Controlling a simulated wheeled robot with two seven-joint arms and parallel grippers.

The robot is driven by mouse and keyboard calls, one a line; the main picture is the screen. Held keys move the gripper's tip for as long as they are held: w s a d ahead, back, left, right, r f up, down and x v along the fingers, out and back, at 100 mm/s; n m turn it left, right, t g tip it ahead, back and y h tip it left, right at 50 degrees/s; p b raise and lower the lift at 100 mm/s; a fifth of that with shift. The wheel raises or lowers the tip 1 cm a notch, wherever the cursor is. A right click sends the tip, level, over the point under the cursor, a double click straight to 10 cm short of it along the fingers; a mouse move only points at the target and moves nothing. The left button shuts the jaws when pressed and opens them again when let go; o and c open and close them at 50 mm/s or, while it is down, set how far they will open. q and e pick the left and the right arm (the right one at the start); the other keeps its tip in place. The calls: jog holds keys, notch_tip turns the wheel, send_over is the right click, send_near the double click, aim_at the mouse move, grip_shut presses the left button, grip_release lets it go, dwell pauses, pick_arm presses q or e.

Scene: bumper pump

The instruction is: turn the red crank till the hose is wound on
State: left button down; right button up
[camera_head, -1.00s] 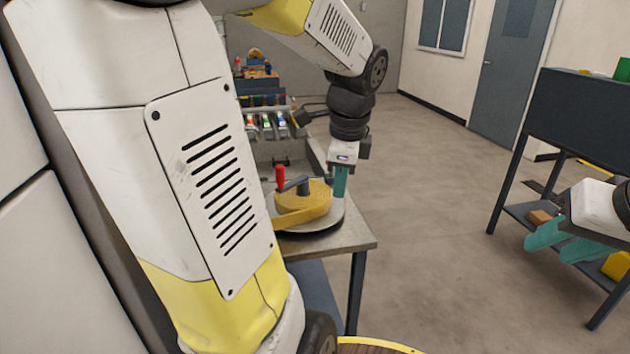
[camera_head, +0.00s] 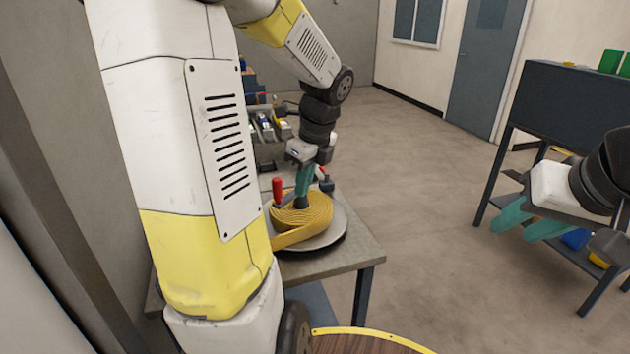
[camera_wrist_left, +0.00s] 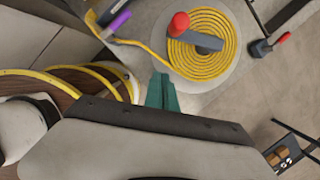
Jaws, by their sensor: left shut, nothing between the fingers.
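The crank's red knob (camera_head: 277,190) stands upright on the left side of the reel; in the left wrist view the knob (camera_wrist_left: 180,22) sits at one end of a grey crank arm (camera_wrist_left: 205,41). The yellow hose (camera_head: 312,215) lies coiled flat on the round grey reel plate (camera_head: 338,232), with a length running off leftward in the left wrist view (camera_wrist_left: 130,42). My left gripper (camera_head: 302,192) is shut and empty, pointing down near the reel's middle, apart from the knob. Its height above the coil is unclear. My right gripper (camera_head: 528,224) is open and empty, far right.
The reel stands on a grey table (camera_head: 368,252). A round wood-coloured drum (camera_head: 360,343) with a yellow edge is in front. A dark bench (camera_head: 565,105) is at right; open floor lies between.

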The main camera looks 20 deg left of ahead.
pick_arm(q)
jog(key=w+a+f, duration=0.1)
jog(key=a+f, duration=0.4)
jog(key=f, duration=0.3)
jog(key=shift+w+a, duration=0.3)
jog(key=shift+a, duration=0.1)
jog(key=shift+a, duration=0.1)
